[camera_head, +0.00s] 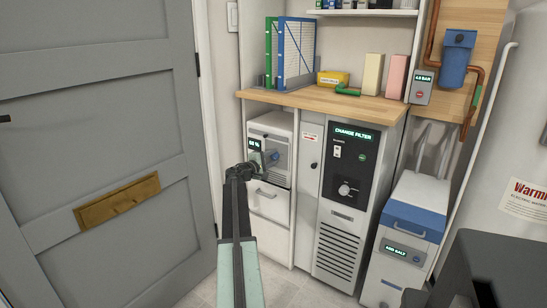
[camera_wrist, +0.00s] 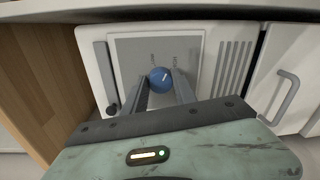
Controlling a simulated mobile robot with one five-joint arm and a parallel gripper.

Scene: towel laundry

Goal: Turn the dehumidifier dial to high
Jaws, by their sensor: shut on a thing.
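The dehumidifier is a white unit (camera_head: 284,128) under the wooden counter at the left, with a small lit percent display. It fills the middle of the wrist view, with a grey panel (camera_wrist: 128,48) and side vents. Its round blue dial (camera_wrist: 160,79) sits on that panel and carries a short pale mark. Small lettering above the dial is too blurred to read surely. My gripper (camera_wrist: 161,84) is shut on the dial, one finger on each side. In the head view my gripper (camera_head: 262,167) is at the unit's front and partly covers the panel.
A grey door (camera_head: 100,110) with a brass plate stands at the left. Binders and boxes stand on the counter (camera_head: 310,99).

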